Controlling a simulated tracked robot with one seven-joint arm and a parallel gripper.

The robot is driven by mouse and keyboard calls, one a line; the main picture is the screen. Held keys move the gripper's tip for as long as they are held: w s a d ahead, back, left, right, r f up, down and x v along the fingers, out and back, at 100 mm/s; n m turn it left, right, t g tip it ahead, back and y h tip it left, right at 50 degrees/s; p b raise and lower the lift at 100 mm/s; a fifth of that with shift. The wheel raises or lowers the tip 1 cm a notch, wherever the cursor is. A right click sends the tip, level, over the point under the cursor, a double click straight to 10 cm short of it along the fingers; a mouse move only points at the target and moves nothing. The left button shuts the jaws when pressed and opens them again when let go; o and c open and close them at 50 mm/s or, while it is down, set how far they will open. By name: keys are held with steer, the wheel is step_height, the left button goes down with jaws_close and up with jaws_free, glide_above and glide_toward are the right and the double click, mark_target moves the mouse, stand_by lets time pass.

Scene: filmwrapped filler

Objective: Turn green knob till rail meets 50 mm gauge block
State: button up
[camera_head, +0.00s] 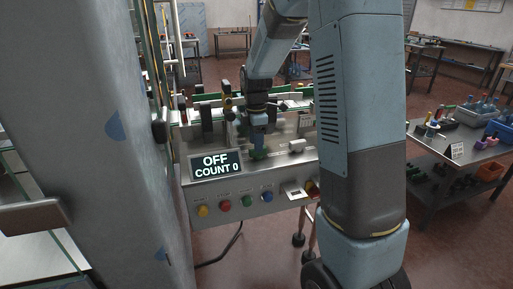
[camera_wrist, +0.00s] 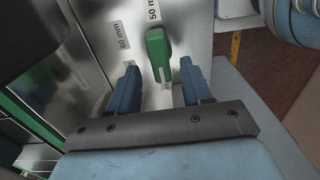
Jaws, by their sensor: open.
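The green knob (camera_wrist: 159,50) is a lever-like handle on the steel machine top. In the wrist view it lies between the two blue fingers of my gripper (camera_wrist: 159,66), with a visible gap on either side. My gripper is open and not closed on it. In the head view my gripper (camera_head: 259,136) points down just over the green knob (camera_head: 258,154). Labels reading 50 mm (camera_wrist: 153,10) and 60 mm (camera_wrist: 122,35) are beside the knob. A pale block (camera_head: 297,146) sits right of the knob; I cannot tell whether it is the gauge block. Rail contact is unclear.
A display (camera_head: 216,164) reads OFF, COUNT 0. Yellow, red, green and blue buttons line the front panel (camera_head: 237,218). A large grey wrapped panel (camera_head: 110,130) stands close at left. A bench with tools and bins (camera_head: 465,150) stands at right.

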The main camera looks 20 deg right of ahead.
mark_target(252, 153)
steer(key=shift+f, duration=1.4)
jaws_close()
